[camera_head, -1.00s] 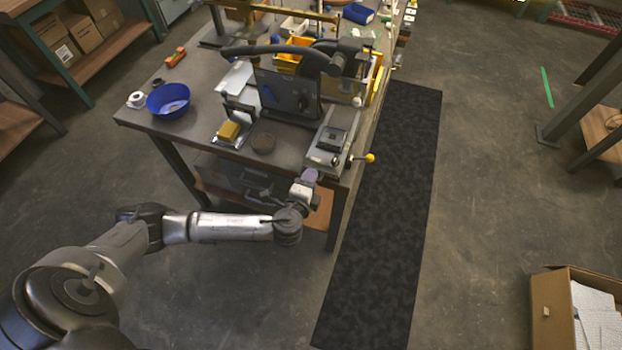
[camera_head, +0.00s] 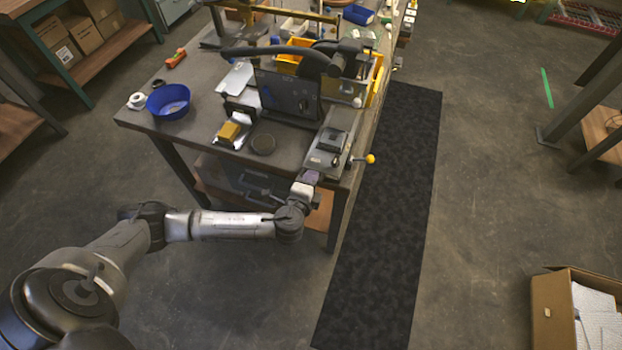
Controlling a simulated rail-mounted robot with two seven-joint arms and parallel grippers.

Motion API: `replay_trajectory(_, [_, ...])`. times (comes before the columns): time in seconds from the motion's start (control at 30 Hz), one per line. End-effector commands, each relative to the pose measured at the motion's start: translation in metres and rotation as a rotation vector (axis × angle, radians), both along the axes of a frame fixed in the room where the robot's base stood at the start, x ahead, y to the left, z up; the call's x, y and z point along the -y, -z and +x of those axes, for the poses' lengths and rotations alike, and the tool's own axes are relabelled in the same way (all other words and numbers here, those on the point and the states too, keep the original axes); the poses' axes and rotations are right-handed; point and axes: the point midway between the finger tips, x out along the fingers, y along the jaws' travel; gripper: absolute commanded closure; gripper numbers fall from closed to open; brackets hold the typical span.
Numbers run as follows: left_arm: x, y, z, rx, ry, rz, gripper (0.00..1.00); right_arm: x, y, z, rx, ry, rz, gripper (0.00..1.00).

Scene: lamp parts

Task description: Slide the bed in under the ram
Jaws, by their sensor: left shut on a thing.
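The bed (camera_head: 325,158) is a grey metal slide with a dark block on it, at the near right corner of the bench, in front of the dark upright machine. The ram's lever arm and dark housing (camera_head: 343,62) stand above and behind it. A yellow-knobbed handle (camera_head: 370,158) sticks out to the bed's right. My left gripper (camera_head: 308,178) is at the bed's near end, shut on it. The fingertips are small and partly hidden, so the exact grip point is unclear. My right gripper is out of view.
On the bench (camera_head: 190,138) are a blue bowl (camera_head: 168,112), a white roll (camera_head: 137,101), a yellow block (camera_head: 229,131) and a dark round disc (camera_head: 263,144). A black mat (camera_head: 385,210) lies on the floor to the right. An open cardboard box (camera_head: 556,318) stands at lower right.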

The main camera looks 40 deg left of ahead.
Motion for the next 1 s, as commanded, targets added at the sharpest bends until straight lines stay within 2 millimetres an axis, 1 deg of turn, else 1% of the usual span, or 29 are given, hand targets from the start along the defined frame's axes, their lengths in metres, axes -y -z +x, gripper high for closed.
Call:
replay_trajectory(0.2, [0.000,-0.001,0.001,0.004,0.001,-0.001,1.00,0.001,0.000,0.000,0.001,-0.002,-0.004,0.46])
replay_trajectory(0.27, [-0.001,-0.001,0.004,0.004,0.000,-0.001,1.00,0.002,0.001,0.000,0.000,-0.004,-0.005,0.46])
replay_trajectory(0.37, [-0.008,-0.001,0.021,0.006,-0.004,-0.002,1.00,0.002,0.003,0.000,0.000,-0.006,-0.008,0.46])
replay_trajectory(0.5, [-0.019,0.000,0.051,0.005,-0.003,-0.003,1.00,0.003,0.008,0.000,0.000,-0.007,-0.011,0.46])
replay_trajectory(0.6, [-0.026,0.000,0.067,0.005,-0.002,-0.002,1.00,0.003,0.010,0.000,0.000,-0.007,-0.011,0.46])
replay_trajectory(0.67, [-0.028,-0.001,0.073,0.005,-0.001,-0.002,1.00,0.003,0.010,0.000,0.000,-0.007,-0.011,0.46])
replay_trajectory(0.77, [-0.029,-0.001,0.077,0.004,0.001,-0.003,1.00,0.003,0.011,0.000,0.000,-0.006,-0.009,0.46])
replay_trajectory(1.0, [-0.029,-0.001,0.077,0.004,0.002,-0.003,1.00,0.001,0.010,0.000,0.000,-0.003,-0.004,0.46])
